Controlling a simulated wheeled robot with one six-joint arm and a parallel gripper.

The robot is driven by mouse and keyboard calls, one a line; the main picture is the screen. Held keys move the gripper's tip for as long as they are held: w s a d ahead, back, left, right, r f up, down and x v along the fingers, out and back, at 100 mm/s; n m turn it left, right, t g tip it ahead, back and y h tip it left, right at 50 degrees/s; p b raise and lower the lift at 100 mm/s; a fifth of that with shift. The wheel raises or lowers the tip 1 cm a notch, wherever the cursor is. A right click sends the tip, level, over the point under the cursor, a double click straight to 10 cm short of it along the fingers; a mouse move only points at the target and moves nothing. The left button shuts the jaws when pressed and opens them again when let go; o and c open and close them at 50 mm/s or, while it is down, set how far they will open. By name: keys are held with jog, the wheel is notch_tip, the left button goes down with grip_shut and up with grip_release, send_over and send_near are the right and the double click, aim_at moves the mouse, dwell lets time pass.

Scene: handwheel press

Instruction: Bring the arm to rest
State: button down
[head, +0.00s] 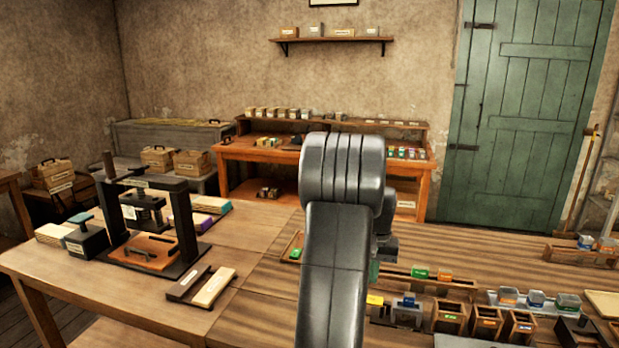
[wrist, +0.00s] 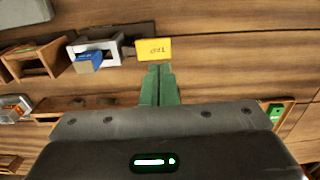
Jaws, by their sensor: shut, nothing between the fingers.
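My gripper (wrist: 160,70) shows in the wrist view as two green fingers pressed together with nothing between them. It points down over the wooden bench (wrist: 220,75). A yellow labelled card (wrist: 153,50) lies just beyond the fingertips, apart from them as far as I can tell. In the head view my arm (head: 338,220) rises in the middle and hides most of the gripper. The handwheel press (head: 150,213) stands on the bench at the left, clear of my arm.
Small wooden bins (head: 449,316) and a grey holder with a blue piece (wrist: 90,58) stand near the gripper. A rail with green and orange blocks (head: 430,277) lies behind. Two bars (head: 202,285) lie before the press. The bench between the press and my arm is mostly clear.

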notch_tip(320, 180, up, 3)
jog(key=shift+a+r, duration=0.1)
jog(key=shift+r, duration=0.1)
jog(key=shift+f, duration=0.15)
